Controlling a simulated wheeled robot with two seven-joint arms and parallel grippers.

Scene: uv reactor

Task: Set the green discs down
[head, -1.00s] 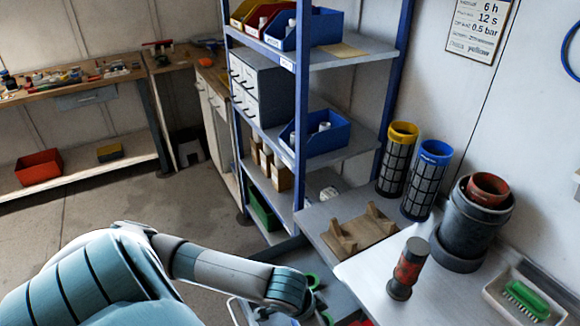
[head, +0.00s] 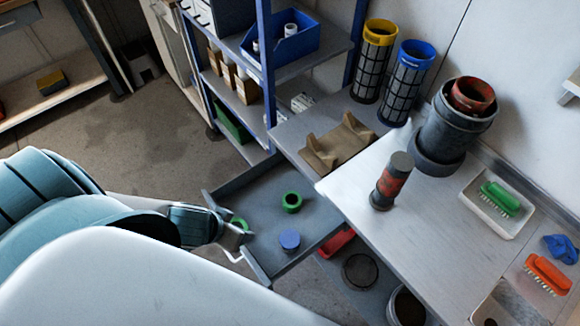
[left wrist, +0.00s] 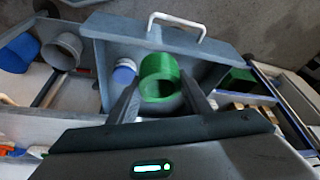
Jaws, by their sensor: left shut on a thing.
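One green disc, ring-shaped (head: 291,202), lies in the open grey drawer (head: 262,190) in the head view. My left gripper (head: 238,231) is at the drawer's left side, with another green disc (head: 240,222) at its fingers. In the left wrist view, my left gripper (left wrist: 162,92) has its two fingers on either side of a green ring (left wrist: 158,68), and it is shut on that ring. I cannot tell whether this ring touches the drawer floor. My right gripper is not in view.
A blue-topped round piece (head: 289,240) stands in the drawer near the green discs. The bench above holds a red and grey cylinder (head: 391,181), a wooden cradle (head: 337,144) and a dark pot (head: 444,130). A blue shelf post (head: 266,75) rises behind the drawer.

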